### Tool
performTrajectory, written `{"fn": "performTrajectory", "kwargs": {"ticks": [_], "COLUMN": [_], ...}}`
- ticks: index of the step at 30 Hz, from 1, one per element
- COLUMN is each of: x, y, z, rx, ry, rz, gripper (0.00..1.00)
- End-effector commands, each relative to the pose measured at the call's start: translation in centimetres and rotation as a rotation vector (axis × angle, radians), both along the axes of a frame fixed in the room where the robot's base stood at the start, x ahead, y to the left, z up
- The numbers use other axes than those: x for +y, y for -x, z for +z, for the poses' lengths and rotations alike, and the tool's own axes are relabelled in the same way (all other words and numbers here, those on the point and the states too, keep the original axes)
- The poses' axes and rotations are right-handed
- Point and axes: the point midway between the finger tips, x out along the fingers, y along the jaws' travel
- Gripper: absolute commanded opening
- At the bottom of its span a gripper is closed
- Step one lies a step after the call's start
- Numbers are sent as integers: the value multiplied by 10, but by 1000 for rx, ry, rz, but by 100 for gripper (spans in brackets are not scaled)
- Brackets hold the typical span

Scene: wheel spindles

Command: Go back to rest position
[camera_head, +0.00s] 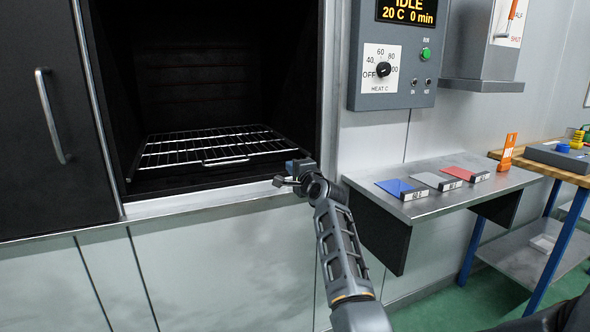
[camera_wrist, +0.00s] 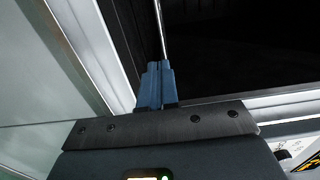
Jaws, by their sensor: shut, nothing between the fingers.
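My gripper (camera_wrist: 154,84) shows in the wrist view with its two blue fingers together and nothing between them. In the head view my gripper (camera_head: 292,168) is at the lower right corner of an open oven chamber, close to its front edge. My arm reaches up to it from the bottom of the picture. I cannot tell whether the fingers touch the frame.
A wire rack (camera_head: 210,147) lies in the dark chamber. The black door (camera_head: 50,120) is at the left. A control box (camera_head: 390,60) reading IDLE hangs at the upper right. A metal shelf (camera_head: 440,205) holds blue, grey and red plates. A workbench (camera_head: 545,168) stands far right.

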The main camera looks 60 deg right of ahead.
Motion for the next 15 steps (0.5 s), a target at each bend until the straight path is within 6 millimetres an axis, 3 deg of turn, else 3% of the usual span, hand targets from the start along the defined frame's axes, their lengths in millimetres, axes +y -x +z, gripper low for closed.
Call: {"fn": "performTrajectory", "kwargs": {"ticks": [6,15], "x": [9,12], "y": [12,14], "z": [0,-4], "rx": [1,9], "ry": [0,6], "rz": [1,1], "gripper": [0,0]}}
